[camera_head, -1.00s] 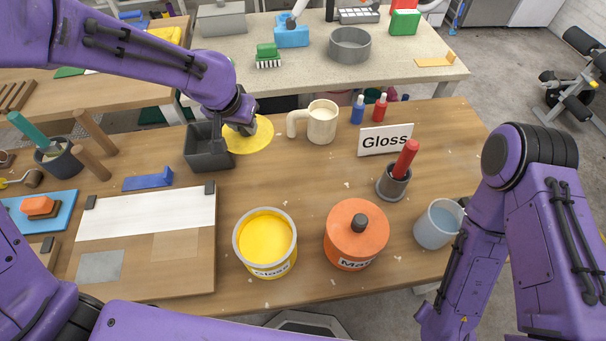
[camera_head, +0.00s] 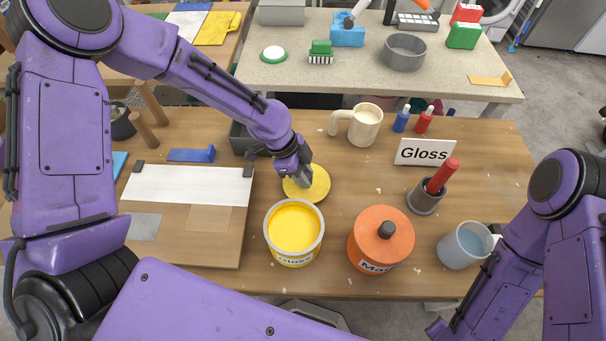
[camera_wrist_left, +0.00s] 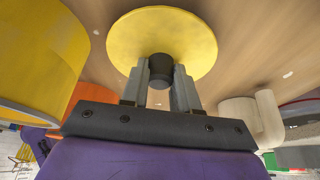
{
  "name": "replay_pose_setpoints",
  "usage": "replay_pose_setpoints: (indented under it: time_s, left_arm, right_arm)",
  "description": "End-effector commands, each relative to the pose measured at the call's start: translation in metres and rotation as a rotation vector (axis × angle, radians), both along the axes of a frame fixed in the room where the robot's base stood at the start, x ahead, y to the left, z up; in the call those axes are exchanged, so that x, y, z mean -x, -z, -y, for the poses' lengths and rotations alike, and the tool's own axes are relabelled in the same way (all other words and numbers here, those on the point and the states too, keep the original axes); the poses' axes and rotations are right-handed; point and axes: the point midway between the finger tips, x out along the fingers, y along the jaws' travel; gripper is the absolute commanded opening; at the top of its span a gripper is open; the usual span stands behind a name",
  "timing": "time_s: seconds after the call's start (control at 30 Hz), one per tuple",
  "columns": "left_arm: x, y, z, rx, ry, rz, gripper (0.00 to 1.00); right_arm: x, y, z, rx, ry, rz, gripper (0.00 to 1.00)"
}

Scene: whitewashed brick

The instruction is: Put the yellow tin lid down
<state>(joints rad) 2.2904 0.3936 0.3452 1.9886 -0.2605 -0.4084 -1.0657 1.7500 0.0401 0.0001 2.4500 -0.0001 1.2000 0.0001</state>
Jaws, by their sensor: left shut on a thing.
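The round yellow tin lid (camera_head: 307,184) is in my left gripper (camera_head: 301,180), just behind the open yellow Gloss tin (camera_head: 294,231). In the left wrist view the lid (camera_wrist_left: 160,28) shows its dark knob (camera_wrist_left: 161,69) between the two fingers of the left gripper (camera_wrist_left: 161,82), which are shut on it. The lid looks close to the wooden table (camera_head: 330,285); I cannot tell whether it touches. The yellow tin also shows at the left of the wrist view (camera_wrist_left: 40,50). My right gripper is not in view; only part of the right arm shows.
An orange tin with its lid on (camera_head: 382,240) stands right of the yellow tin. Behind are a cream mug (camera_head: 365,127), a Gloss sign (camera_head: 425,152) and a dark box (camera_head: 243,138). A grey pot with a red-handled tool (camera_head: 425,202) and a water cup (camera_head: 465,245) stand right.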

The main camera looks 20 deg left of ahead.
Motion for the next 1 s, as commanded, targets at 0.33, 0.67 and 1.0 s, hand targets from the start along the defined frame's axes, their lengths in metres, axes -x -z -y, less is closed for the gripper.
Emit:
replay_pose_setpoints:
  time_s: [0.33, 0.67, 1.0]
  left_arm:
    - [0.000, 0.012, 0.000, 0.000, -0.001, 0.002, 0.00]
    - [0.000, 0.013, 0.000, 0.000, -0.002, 0.001, 0.55]
    - [-0.001, -0.021, -0.013, 0.002, -0.006, 0.009, 0.55]
  right_arm:
    - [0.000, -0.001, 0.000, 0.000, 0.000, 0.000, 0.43]
    - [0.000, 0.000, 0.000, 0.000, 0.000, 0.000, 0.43]
    - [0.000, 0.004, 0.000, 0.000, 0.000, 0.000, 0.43]
